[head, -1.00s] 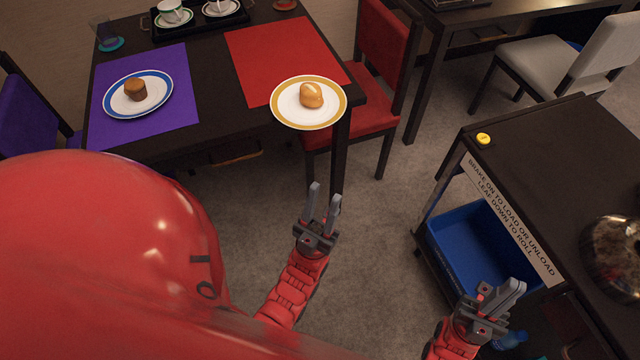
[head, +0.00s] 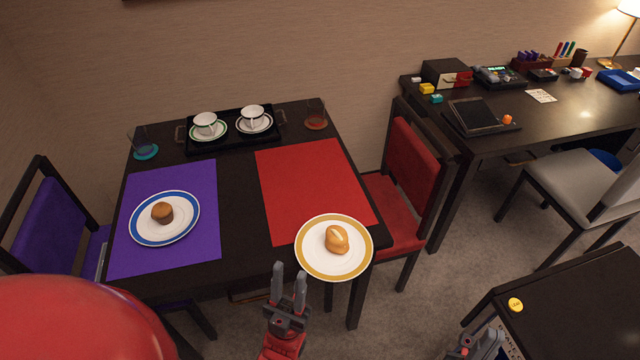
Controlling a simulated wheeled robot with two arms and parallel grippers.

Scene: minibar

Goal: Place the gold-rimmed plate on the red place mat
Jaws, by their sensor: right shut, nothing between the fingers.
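The gold-rimmed plate (head: 309,263) is white and carries a bread roll (head: 337,239). It sits at the front right corner of the dark table, overlapping the near edge of the red place mat (head: 305,185) and reaching past the table's front edge. Most of the mat is bare. My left gripper (head: 289,272) is open and empty, in front of the table just left of and below the plate in the picture, apart from it. My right gripper (head: 489,340) is shut and empty at the bottom right, partly cut off by the frame.
A purple mat (head: 130,257) holds a blue-rimmed plate (head: 190,205) with a muffin. A black tray (head: 227,141) with two cups and two glasses on coasters stand behind. A red chair (head: 412,180) is right of the table. A dark cart (head: 580,310) stands at lower right.

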